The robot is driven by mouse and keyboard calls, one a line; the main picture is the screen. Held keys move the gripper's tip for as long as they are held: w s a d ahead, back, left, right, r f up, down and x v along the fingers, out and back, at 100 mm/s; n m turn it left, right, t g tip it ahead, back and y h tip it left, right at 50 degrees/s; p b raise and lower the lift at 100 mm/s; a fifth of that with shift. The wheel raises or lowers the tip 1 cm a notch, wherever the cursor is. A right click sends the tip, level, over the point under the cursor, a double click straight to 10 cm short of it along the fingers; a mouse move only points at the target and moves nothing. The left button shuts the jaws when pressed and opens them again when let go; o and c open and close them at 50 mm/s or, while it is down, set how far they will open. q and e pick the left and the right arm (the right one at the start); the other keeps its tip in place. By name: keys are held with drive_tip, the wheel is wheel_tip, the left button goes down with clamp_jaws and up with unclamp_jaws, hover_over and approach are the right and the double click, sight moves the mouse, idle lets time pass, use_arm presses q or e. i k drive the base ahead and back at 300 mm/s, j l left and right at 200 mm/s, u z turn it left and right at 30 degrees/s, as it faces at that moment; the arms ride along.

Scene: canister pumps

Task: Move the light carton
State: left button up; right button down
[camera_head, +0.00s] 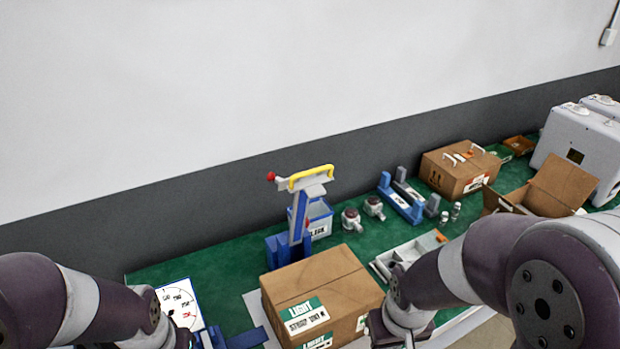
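The light carton (322,287) is a closed brown cardboard box with green and white labels reading LIGHT. It sits near the front of the green table, on or beside a pale sheet. My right arm reaches down at the carton's right side; its gripper (401,332) is a dark shape close beside the box, cut by the bottom edge. I cannot tell whether it touches the box or how its fingers stand. My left arm ends low at the left, short of the carton, and its fingers are out of view.
A blue stand with a yellow handle (311,176) and a blue-white bin (318,222) stand behind the carton. A dial card (181,302) lies left. A grey tray (405,253) is right. Another carton (460,170), an open box (558,186) and white machines (580,139) stand farther right.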

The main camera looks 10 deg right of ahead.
sight(324, 300)
drive_tip(key=i+l+u, duration=0.1)
drive_tip(key=u, duration=0.25)
drive_tip(key=l+u, duration=0.55)
drive_tip(key=u, duration=0.2)
drive_tip(key=i, duration=0.05)
